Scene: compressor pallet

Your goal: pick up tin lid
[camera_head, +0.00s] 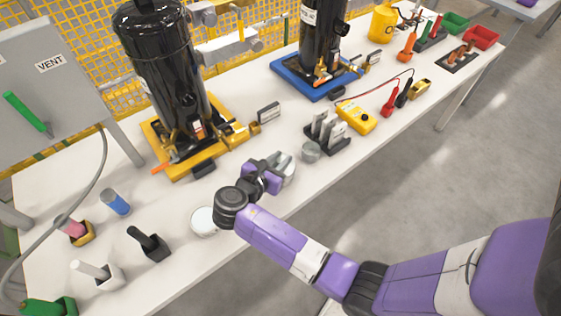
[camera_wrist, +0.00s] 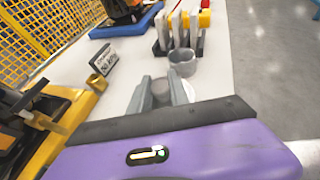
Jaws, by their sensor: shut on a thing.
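The tin lid (camera_wrist: 160,90) is a small grey round piece between my fingertips in the wrist view, partly hidden by the fingers. My gripper (camera_wrist: 157,92) is shut on it, just above the white table. In the head view my gripper (camera_head: 282,164) is over the table's middle, left of a grey tin (camera_head: 311,152). The tin also shows in the wrist view (camera_wrist: 182,64), just beyond the fingertips, and looks open at the top. A pale round shape (camera_wrist: 203,85) lies beside the right finger, partly hidden.
A rack of upright cards (camera_head: 327,132) and a yellow meter (camera_head: 356,117) stand beyond the tin. A black compressor on a yellow base (camera_head: 190,160) is at left. A small labelled card (camera_head: 268,113) stands near it. A white-topped round item (camera_head: 203,221) lies under my wrist.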

